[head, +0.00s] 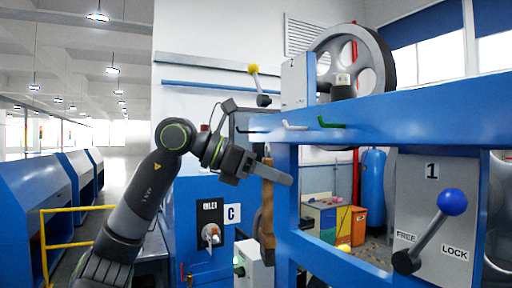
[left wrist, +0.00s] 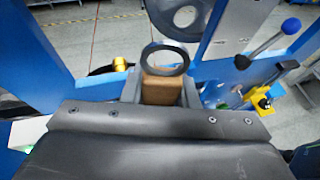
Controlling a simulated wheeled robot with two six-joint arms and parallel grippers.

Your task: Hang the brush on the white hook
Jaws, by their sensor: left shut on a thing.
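My left gripper (head: 272,171) is shut on the brush (head: 267,208), whose brown body hangs down below the fingers beside the blue frame's post. In the left wrist view the brown wooden handle (left wrist: 162,93) sits between the two fingers (left wrist: 160,88), and a dark ring (left wrist: 165,58) shows at its end. The white hook (head: 294,126) sticks out from the blue crossbeam, above and slightly right of my gripper. The ring appears apart from the hook. The brush's lower end is partly hidden. My right gripper is not in view.
A green hook (head: 331,123) is on the same blue crossbeam (head: 400,112), right of the white one. The frame's post (head: 287,215) stands close to the brush. A grey panel with a blue-knobbed lever (head: 452,202) is at right. A yellow-knobbed lever (head: 254,70) stands behind.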

